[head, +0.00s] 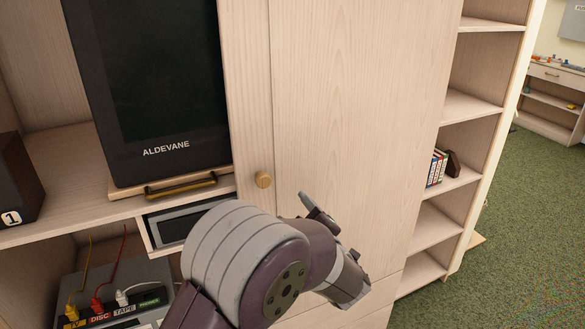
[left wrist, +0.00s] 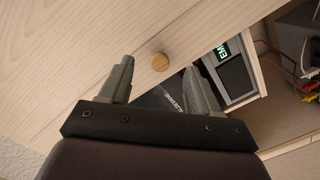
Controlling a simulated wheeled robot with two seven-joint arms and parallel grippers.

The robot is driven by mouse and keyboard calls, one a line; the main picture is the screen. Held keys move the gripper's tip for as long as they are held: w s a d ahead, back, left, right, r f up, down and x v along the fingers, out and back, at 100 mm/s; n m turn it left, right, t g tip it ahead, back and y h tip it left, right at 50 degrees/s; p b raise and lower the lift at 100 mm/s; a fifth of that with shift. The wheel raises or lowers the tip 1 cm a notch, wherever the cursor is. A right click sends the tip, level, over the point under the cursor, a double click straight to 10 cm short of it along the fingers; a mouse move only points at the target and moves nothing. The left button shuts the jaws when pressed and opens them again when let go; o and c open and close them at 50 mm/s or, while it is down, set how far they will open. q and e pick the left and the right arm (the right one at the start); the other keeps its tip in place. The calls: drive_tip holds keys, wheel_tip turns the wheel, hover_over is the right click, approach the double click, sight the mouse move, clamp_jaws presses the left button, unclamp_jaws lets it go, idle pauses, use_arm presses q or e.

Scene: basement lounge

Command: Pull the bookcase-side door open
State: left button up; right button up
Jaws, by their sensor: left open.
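The tall pale wooden door front (head: 355,110) stands between the television and the open bookcase (head: 470,105). A vertical line splits it into a narrow strip on the left and a wide panel. A round wooden knob (head: 263,180) sits on the strip beside that line. My left gripper (head: 336,232) is open in front of the wide panel, right of and below the knob in the head view. In the left wrist view the knob (left wrist: 160,62) shows beyond and between the open fingertips (left wrist: 160,76), apart from them. My right gripper is not in view.
A black ALDEVANE television (head: 160,85) stands left, above a brass bar handle (head: 180,187). Below are a grey box (head: 125,285) with coloured cables and a dark-fronted unit (head: 180,222). A black speaker (head: 17,180) is far left. Green carpet (head: 510,215) lies clear at right.

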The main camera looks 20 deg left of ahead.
sight(264, 182)
use_arm(q)
drive_tip(key=s+a+r+n+y, duration=0.1)
drive_tip(key=s+a+r, duration=0.2)
drive_tip(key=w+a, duration=0.1)
drive_tip(key=w, duration=0.1)
drive_tip(key=w+a+p, duration=0.1)
drive_tip(key=w+a, duration=0.1)
drive_tip(key=w+a+f+p, duration=0.1)
drive_tip(key=w, duration=0.1)
drive_tip(key=shift+a, duration=0.25)
drive_tip(key=x, duration=0.2)
drive_tip(key=p+x, duration=0.1)
drive_tip(key=x, duration=0.1)
drive_tip(key=shift+s+a, duration=0.2)
drive_tip(key=shift+a, duration=0.05)
drive_tip(key=shift+w+f, duration=0.1)
drive_tip(key=shift+w, duration=0.2)
drive_tip(key=shift+c, duration=0.3)
drive_tip(key=shift+s+d, duration=0.1)
clamp_jaws()
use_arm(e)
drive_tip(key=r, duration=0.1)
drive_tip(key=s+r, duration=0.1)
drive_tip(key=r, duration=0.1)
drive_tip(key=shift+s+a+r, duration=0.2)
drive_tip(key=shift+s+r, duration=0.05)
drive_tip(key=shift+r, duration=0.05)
